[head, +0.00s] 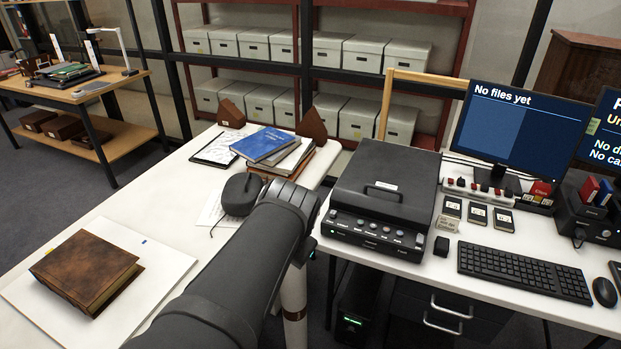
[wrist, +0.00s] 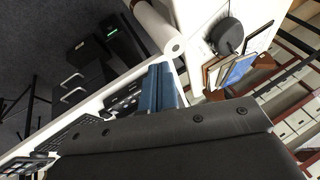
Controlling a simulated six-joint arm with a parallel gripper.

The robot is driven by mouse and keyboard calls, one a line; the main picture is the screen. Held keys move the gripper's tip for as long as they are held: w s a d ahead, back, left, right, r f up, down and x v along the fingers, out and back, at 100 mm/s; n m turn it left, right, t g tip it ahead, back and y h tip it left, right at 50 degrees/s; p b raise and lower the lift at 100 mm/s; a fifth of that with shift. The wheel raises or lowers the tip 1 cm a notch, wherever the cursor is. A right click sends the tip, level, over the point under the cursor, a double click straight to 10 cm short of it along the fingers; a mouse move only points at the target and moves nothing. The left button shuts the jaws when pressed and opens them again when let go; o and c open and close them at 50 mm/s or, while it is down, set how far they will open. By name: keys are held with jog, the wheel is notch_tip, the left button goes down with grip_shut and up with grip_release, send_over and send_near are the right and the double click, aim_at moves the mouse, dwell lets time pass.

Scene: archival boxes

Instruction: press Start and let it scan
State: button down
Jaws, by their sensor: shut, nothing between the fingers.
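The black flatbed scanner (head: 385,184) stands on the right-hand white desk in the head view, its lid closed. Its front panel (head: 345,239) has a row of small buttons and knobs; which one is Start is too small to read. In the head view my dark arm reaches up from the bottom to the scanner's left, and my gripper is mostly hidden behind it. In the wrist view my gripper's blue fingers (wrist: 160,88) are together and empty, beside the button panel (wrist: 125,101). I cannot tell whether they touch it.
Two monitors, one at centre right (head: 514,127), stand behind a keyboard (head: 523,273). A small black block (head: 441,246) sits near the scanner's front right corner. On the left table are a brown book (head: 88,270), stacked books (head: 262,144) and a dark rounded thing (head: 241,194).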

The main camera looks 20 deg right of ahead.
jog(key=w+d+m+t, duration=0.1)
jog(key=w+d+m, duration=0.3)
jog(key=w+d, duration=0.4)
jog(key=m+t, duration=0.3)
jog(key=m, duration=1)
send_over(361, 223)
notch_tip(361, 223, down, 13)
jog(key=shift+s+d+r, duration=0.15)
jog(key=shift+s+r, duration=0.05)
jog(key=shift+s, duration=0.1)
jog(key=shift+f, duration=4.4)
jog(key=shift+f, duration=0.15)
jog(key=shift+f, duration=0.25)
